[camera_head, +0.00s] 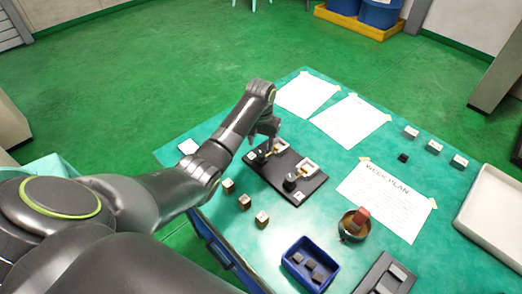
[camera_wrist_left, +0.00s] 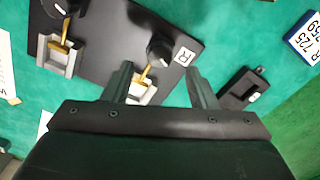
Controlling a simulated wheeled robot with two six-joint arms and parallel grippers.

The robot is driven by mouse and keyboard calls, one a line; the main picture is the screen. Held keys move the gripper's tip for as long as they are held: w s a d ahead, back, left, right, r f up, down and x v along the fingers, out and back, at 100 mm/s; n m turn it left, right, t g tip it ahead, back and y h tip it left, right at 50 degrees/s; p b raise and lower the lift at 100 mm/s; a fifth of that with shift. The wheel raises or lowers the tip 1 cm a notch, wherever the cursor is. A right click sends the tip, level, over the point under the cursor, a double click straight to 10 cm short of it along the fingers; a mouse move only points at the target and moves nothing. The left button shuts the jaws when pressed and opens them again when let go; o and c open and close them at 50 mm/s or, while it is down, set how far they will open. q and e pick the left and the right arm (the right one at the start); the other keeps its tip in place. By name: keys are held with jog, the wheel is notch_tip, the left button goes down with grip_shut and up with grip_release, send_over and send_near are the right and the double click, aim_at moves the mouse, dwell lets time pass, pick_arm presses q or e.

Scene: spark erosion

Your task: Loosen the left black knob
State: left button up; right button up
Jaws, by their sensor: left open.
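A black plate (camera_head: 272,185) on the green table bears two black knobs, each beside a pale metal clamp with a brass-coloured rod. The left black knob (camera_head: 259,158) shows partly in the head view, close below my left gripper (camera_head: 266,126). I take it to be the knob (camera_wrist_left: 159,47) by a white label in the wrist view, where the plate looks turned round. The other knob (camera_head: 290,182) also shows at the wrist view's top left (camera_wrist_left: 60,7). In the wrist view my left gripper (camera_wrist_left: 160,85) is open, with its fingers apart and nothing gripped. My right gripper is not in view.
Small cubes (camera_head: 244,202) lie in front of the plate. A blue bin (camera_head: 290,262), a round pot (camera_head: 350,238) and a white tray (camera_head: 497,217) stand to the right. Paper sheets (camera_head: 385,198) lie flat. A small black device (camera_wrist_left: 237,93) lies beside the plate.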

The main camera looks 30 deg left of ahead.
aim_at(261, 153)
pick_arm(q)
jog(key=shift+f, duration=2.4)
jog(key=c, duration=1)
jog(key=shift+o, duration=0.2)
